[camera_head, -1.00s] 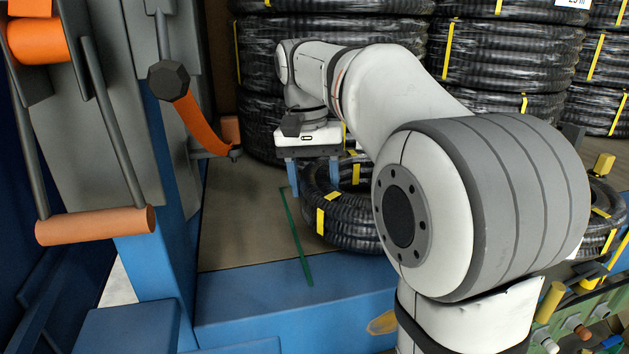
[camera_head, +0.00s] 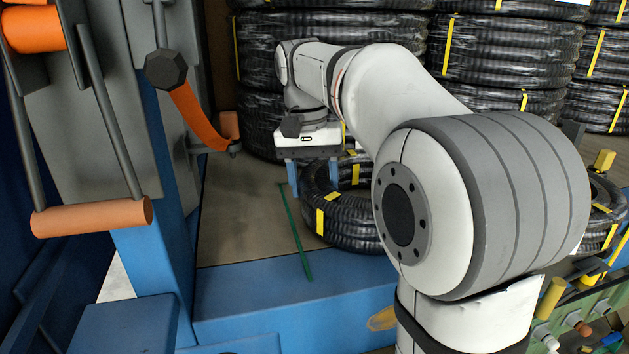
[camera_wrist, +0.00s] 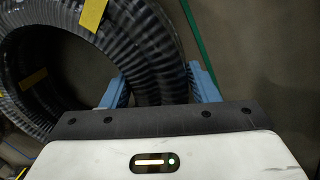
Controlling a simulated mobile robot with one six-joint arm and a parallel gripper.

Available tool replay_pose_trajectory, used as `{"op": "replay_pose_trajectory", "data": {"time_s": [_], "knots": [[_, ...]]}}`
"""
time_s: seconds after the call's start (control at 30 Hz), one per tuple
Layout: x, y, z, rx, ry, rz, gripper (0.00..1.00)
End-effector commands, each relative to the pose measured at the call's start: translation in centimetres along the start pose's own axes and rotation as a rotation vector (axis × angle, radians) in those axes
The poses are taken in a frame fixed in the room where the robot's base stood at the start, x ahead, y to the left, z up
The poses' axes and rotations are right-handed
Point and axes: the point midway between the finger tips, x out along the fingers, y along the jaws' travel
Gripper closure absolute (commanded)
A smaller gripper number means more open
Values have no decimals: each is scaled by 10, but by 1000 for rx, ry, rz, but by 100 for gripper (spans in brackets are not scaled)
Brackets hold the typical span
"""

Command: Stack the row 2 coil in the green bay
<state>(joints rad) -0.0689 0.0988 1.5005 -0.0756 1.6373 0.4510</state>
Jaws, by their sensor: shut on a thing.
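A black ribbed coil with yellow bands (camera_head: 350,232) lies flat beside the green line on the deck, low in front of the tall stacks. The coil's right part is hidden behind my arm in the head view. I cannot tell whether it touches the deck. The green line (camera_head: 296,232) runs just left of it.
Tall stacks of wrapped black coils (camera_head: 505,50) stand behind. A blue post with an orange-gripped handle (camera_head: 92,217) and an orange strap (camera_head: 195,115) stands at left. A blue ledge (camera_head: 290,305) runs along the front. Bare deck (camera_head: 240,215) lies left of the green line.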

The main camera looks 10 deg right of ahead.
Motion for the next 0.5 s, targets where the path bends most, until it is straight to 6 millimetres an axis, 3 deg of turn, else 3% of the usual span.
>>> {"op": "replay_pose_trajectory", "data": {"time_s": [0.37,0.4,0.5], "knots": [[1,-1,0,-1,2,1,100],[1,-1,0,-1,1,1,45],[1,-1,0,-1,1,1,37]]}}
